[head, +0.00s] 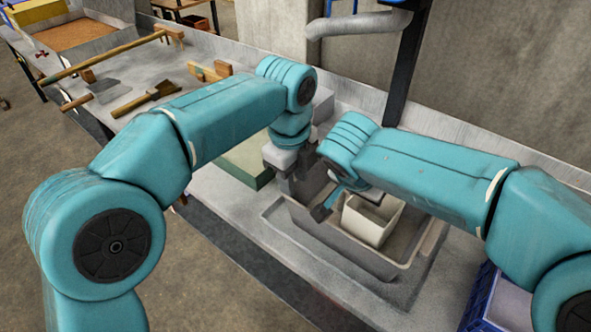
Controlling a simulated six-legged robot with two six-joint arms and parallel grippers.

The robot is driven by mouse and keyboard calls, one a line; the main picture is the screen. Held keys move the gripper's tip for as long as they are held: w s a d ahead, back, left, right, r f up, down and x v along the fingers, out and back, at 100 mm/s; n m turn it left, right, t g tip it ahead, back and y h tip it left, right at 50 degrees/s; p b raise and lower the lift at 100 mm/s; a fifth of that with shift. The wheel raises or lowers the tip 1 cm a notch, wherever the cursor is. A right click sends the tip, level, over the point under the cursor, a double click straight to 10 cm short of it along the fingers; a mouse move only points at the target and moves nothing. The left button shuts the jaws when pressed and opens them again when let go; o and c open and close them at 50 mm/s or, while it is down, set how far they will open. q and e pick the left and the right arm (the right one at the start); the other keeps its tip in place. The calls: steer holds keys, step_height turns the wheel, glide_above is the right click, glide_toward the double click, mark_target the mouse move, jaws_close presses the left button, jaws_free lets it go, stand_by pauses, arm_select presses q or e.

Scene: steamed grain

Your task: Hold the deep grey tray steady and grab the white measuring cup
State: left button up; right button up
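The deep grey tray (325,246) sits on the grey worktop right of centre. The white measuring cup (370,225) is inside the tray, towards its middle, and its upper part is partly covered by my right arm. My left gripper (302,188) points down at the tray's back-left corner; whether its fingers touch the wall or close on it is unclear. My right gripper (338,202) is over the tray at the cup's left side, with one finger tip low and left of the cup. The rest of it is hidden behind my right wrist.
A green-edged shallow tray (246,168) lies left of the grey tray, partly behind my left arm. Wooden-handled tools, including a scraper (145,99), lie further left. A blue crate (484,297) stands at lower right. A low wall and a dark post are behind the worktop.

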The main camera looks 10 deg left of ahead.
mark_target(300, 220)
arm_select(q)
steer(key=f, duration=0.5)
steer(key=w+d+f, duration=0.1)
steer(key=f, duration=0.9)
steer(key=shift+w+d, duration=0.15)
steer(key=shift+w, duration=0.25)
jaws_close()
stand_by(0.8)
